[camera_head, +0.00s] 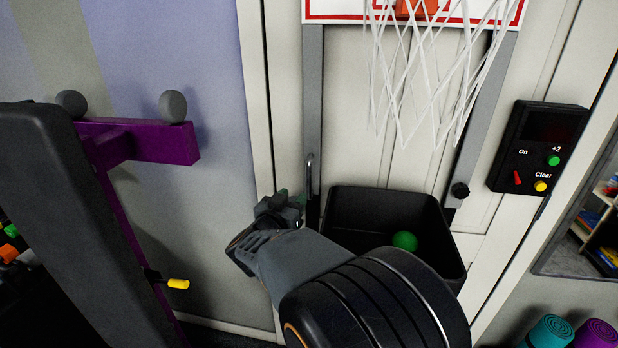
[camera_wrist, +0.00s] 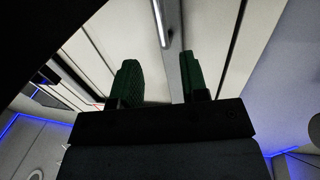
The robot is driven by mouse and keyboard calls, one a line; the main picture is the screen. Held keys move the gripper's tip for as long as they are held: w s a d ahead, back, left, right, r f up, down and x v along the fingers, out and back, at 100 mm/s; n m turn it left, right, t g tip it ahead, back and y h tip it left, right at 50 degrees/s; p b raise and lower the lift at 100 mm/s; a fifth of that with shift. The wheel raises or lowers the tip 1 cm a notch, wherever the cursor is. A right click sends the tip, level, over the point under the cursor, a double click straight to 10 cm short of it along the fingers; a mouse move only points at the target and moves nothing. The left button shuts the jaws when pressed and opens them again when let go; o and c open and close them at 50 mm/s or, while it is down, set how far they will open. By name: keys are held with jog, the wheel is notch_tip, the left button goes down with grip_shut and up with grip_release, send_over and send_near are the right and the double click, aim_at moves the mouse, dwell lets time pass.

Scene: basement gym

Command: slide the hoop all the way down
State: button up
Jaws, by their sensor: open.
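The basketball hoop hangs at the top centre of the head view, cut off by the frame edge. Its white net (camera_head: 440,75) and the lower edge of its red-bordered backboard (camera_head: 340,12) show, with part of the orange bracket (camera_head: 416,8). Grey rails (camera_head: 313,100) run down on both sides below the backboard. My gripper (camera_head: 290,199) is well below the hoop, beside the left rail's lower end and apart from the hoop. In the wrist view its green-padded fingers (camera_wrist: 160,78) are open with nothing between them.
A black bin (camera_head: 457,240) holds a green ball (camera_head: 404,241). A score box (camera_head: 538,148) hangs at right. A purple rack (camera_head: 150,142) stands at left. Rolled mats (camera_head: 552,332) lie bottom right.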

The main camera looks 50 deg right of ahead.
aim_at(308, 179)
jog(key=x, duration=1.1)
jog(key=shift+w+d+p, duration=0.1)
jog(key=shift+p, duration=0.2)
jog(key=shift+c, duration=0.5)
grip_shut()
